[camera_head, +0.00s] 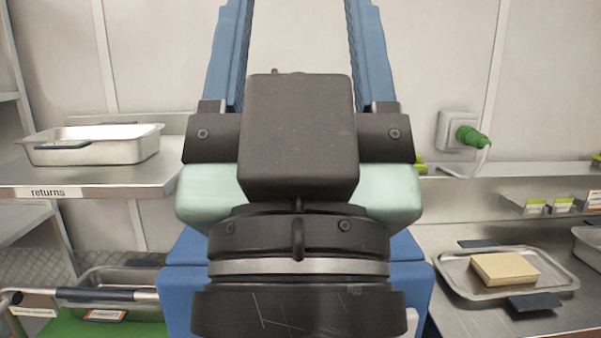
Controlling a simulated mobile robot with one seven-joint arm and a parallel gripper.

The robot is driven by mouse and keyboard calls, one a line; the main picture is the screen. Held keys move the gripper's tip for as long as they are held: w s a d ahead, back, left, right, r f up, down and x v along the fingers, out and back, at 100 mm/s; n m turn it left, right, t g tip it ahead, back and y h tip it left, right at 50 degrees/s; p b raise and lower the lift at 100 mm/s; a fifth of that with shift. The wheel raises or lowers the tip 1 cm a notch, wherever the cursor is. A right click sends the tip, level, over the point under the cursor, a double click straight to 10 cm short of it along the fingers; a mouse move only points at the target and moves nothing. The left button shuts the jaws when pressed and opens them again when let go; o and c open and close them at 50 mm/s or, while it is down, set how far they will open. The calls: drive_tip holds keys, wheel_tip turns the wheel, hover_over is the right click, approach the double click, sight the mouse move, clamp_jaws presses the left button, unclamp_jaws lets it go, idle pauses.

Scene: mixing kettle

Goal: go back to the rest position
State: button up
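My gripper (301,35) fills the middle of the view, close to the camera, and points up in the picture. Its two blue fingers stand well apart, with ridged inner faces, and run out past the top edge. Only the pale wall shows between their visible parts, so nothing is seen held there. The fingertips are outside the view. My black wrist and the mint-green gripper body hide the centre of the scene. No kettle can be made out.
At left, a metal pan (92,144) sits on the returns shelf (130,180), above another pan (140,311). At right, a tray (462,280) holding a tan block (504,269) lies on the steel counter (440,240). A green plug (468,136) sits in the wall socket.

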wheel_tip(320, 180, up, 15)
drive_tip(key=p, duration=1.2)
drive_tip(key=shift+p, duration=0.35)
